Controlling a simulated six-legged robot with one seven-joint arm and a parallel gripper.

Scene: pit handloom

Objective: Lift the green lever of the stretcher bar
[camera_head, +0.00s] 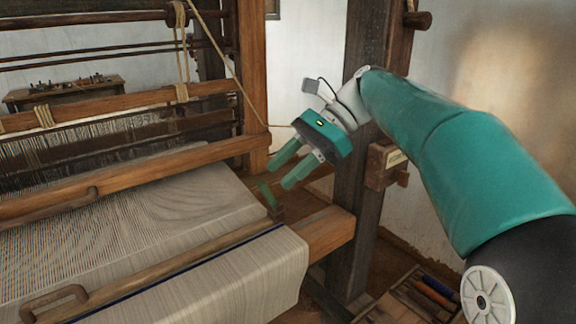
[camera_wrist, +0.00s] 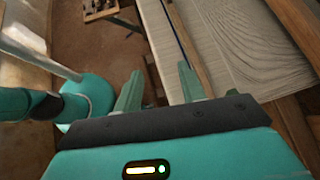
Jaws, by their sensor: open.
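The stretcher bar (camera_head: 165,262) is a long wooden bar lying across the pale cloth (camera_head: 235,275). Its small green lever (camera_head: 267,194) stands tilted up at the bar's right end, near the cloth edge. My gripper (camera_head: 279,178) is open and empty, its two green fingers pointing down and left, just above and to the right of the lever in the picture. I cannot tell whether they touch it. In the wrist view, the fingers (camera_wrist: 159,75) reach toward the cloth and a wooden bar (camera_wrist: 188,45); I cannot make out the lever there.
A thick wooden post (camera_head: 358,150) stands right of my gripper. The loom's beam end (camera_head: 328,232) juts out below it. A tray of tools (camera_head: 425,295) sits low at the right. The heddles and wooden beams (camera_head: 110,140) fill the left.

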